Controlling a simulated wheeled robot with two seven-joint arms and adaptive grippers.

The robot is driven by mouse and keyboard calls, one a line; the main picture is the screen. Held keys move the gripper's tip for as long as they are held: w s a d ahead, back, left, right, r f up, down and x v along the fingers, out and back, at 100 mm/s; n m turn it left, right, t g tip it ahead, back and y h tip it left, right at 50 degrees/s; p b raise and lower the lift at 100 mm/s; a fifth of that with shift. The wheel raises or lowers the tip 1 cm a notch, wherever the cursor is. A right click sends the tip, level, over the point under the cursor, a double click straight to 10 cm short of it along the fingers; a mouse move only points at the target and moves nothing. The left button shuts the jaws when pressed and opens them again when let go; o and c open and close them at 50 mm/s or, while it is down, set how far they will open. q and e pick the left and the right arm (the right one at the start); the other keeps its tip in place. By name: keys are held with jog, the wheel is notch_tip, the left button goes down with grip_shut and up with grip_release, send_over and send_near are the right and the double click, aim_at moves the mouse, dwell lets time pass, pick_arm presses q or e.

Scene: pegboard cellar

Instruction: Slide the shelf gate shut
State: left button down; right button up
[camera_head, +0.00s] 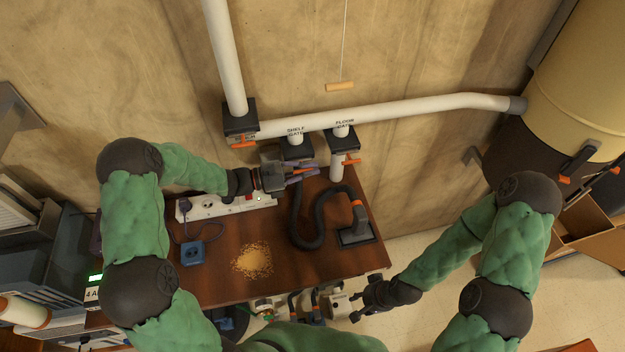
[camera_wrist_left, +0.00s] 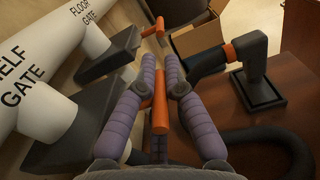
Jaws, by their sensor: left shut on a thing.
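The shelf gate (camera_head: 296,147) is a dark block on a white branch of the pipe, under the words SHELF GATE. In the left wrist view its dark body (camera_wrist_left: 75,135) is at the left. My left gripper (camera_head: 302,172) is at its handle, with purple fingers. In the left wrist view the orange handle (camera_wrist_left: 160,105) stands between the two fingers, and the gripper is shut on it. How far the gate's slide is out is hidden by the gripper. My right gripper (camera_head: 354,307) is empty beyond the bench's front edge, its fingers apart.
The floor gate (camera_head: 342,138) with its own orange handle (camera_head: 352,161) is just to the right. A black hose (camera_head: 305,238) runs to a floor nozzle (camera_head: 358,232) on the bench (camera_head: 210,285). Sawdust (camera_head: 252,260) and a power strip (camera_head: 215,207) lie there too. A wooden pull (camera_head: 340,87) hangs above.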

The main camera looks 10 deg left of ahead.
pick_arm(q)
jog(key=shift+w+a, duration=0.1)
jog(key=shift+w, duration=0.1)
jog(key=c, duration=1.4)
grip_release()
jog(key=shift+o, duration=0.4)
jog(key=shift+w, duration=0.1)
jog(key=shift+a, duration=0.15)
jog(key=v, duration=1.1)
jog(key=shift+s+a, duration=0.2)
jog(key=shift+a, duration=0.15)
jog(key=shift+f, duration=0.1)
